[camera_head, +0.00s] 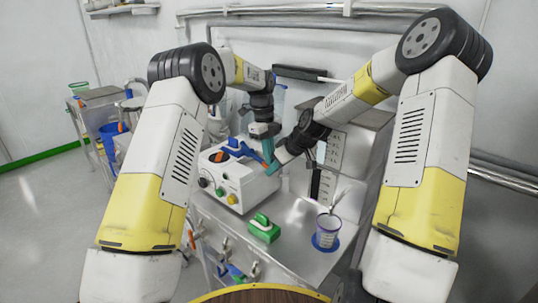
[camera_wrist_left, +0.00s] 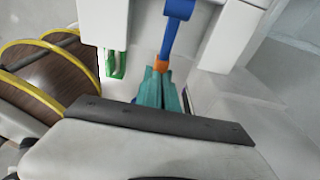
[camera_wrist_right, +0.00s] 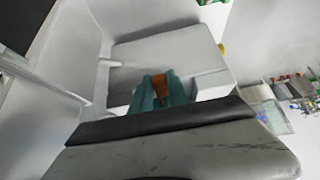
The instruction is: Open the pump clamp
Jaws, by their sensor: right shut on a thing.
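The white pump box (camera_head: 235,182) stands on the steel bench, with colored buttons on its front. Its blue clamp lever (camera_head: 240,149) lies on top and ends in an orange tip. The lever also shows in the left wrist view (camera_wrist_left: 178,25), with the orange tip (camera_wrist_left: 161,62). My right gripper (camera_head: 270,170) is shut on the orange tip (camera_wrist_right: 160,86), seen between its teal fingers in the right wrist view. My left gripper (camera_head: 266,148) is just above the lever end. Its teal fingers (camera_wrist_left: 160,75) look closed together with nothing between them, close to the orange tip.
A brown round surface with a yellow rim (camera_head: 260,294) is at the near edge. Hoses and valves hang at the bench front.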

